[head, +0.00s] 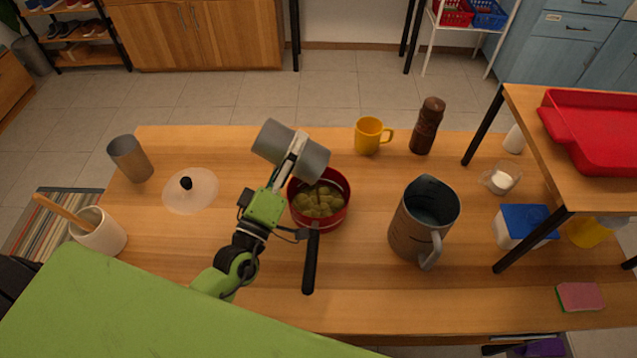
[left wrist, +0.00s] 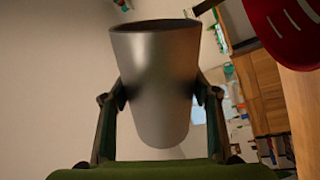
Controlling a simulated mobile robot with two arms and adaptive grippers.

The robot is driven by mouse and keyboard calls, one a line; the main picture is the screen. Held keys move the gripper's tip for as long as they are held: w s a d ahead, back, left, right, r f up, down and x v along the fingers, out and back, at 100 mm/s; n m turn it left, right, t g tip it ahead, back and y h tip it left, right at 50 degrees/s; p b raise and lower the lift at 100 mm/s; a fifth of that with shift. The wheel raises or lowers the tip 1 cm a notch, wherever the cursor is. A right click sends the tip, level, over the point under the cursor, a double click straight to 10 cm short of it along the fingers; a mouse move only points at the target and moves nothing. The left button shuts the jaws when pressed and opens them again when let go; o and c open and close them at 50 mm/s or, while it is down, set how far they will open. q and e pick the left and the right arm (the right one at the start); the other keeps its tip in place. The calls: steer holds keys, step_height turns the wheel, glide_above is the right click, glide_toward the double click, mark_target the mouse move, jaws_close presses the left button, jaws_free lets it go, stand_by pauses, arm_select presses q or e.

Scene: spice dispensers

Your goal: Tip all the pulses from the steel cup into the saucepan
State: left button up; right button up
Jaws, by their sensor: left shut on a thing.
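My left gripper (head: 292,158) is shut on a steel cup (head: 272,142), one finger on each side of its wall. The cup lies tipped almost level above the far side of the red saucepan (head: 333,222), mouth toward the right. In the left wrist view the cup (left wrist: 155,85) sits between the fingers of the gripper (left wrist: 160,98), with its dark mouth at the top of the picture; the saucepan (left wrist: 275,22) shows at the upper right. Greenish-yellow lumps lie in the saucepan. I cannot see whether pulses are in the cup. My right gripper is not in view.
A second metal cup (head: 130,158), a glass lid (head: 190,192) and a white crock (head: 100,236) stand left. A yellow mug (head: 368,137), brown mill (head: 427,126) and large metal jug (head: 422,220) stand right. The saucepan's black handle (head: 311,262) points toward the near edge.

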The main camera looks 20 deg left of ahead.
arm_select(q)
steer(key=shift+d+r+m+h+p, duration=0.3)
steer(key=shift+d+m+h+p, duration=0.1)
steer(key=shift+m+p, duration=0.35)
stand_by(0.3)
